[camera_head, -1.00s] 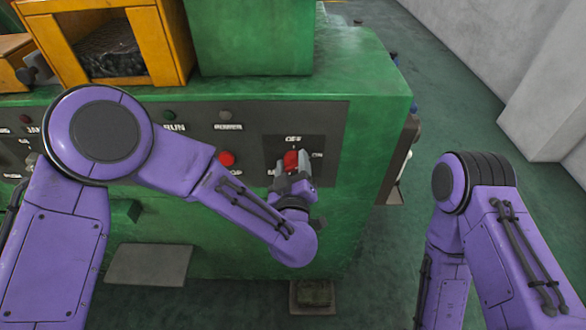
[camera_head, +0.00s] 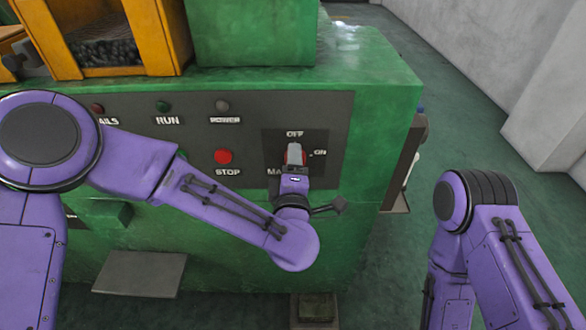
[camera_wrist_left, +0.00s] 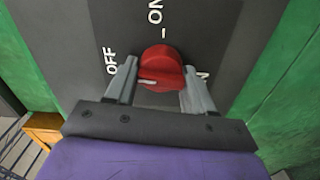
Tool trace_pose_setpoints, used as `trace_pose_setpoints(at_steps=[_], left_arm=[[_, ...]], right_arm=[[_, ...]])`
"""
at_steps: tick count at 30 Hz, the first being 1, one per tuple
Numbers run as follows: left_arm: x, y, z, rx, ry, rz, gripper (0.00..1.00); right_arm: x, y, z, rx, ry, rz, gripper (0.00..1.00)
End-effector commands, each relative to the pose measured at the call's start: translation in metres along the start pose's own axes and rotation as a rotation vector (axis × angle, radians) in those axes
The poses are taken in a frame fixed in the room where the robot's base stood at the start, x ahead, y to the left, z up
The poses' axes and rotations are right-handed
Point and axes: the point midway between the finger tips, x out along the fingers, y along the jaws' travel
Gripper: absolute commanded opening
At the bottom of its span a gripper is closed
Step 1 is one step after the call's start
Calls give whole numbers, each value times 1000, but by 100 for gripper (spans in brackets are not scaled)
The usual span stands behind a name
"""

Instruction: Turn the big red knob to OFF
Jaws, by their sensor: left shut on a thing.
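The big red knob (camera_head: 294,153) sits on the dark switch plate, with OFF above it and ON to its right in the head view. My left gripper (camera_head: 293,166) is shut on it from the front and hides part of it. In the left wrist view the round red knob (camera_wrist_left: 160,66) is between the two grey fingers of my left gripper (camera_wrist_left: 160,84). The knob's white mark lies on its left part, on the side of the OFF word (camera_wrist_left: 110,61). My right gripper is out of view; only its arm shows.
A red STOP button (camera_head: 223,156) is left of the knob, with small lamps above it on the grey panel (camera_head: 250,131). The green machine (camera_head: 370,130) ends just right of the switch plate. Open floor (camera_head: 455,115) lies beyond.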

Motion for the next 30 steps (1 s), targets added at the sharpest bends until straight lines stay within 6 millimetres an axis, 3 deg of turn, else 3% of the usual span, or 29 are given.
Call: trace_pose_setpoints(at_steps=[9, 25, 26, 27, 30], left_arm=[[0, -2, 0, -111, 0, -1, 23], [0, -1, 0, -131, 0, -2, 23], [0, -1, 0, -131, 0, -2, 60], [0, -1, 0, -131, 0, -2, 73], [0, -1, 0, -131, 0, -1, 75]], right_arm=[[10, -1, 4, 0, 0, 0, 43], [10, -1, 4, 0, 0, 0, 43], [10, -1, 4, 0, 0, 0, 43], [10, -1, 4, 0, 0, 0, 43], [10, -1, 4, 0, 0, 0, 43]])
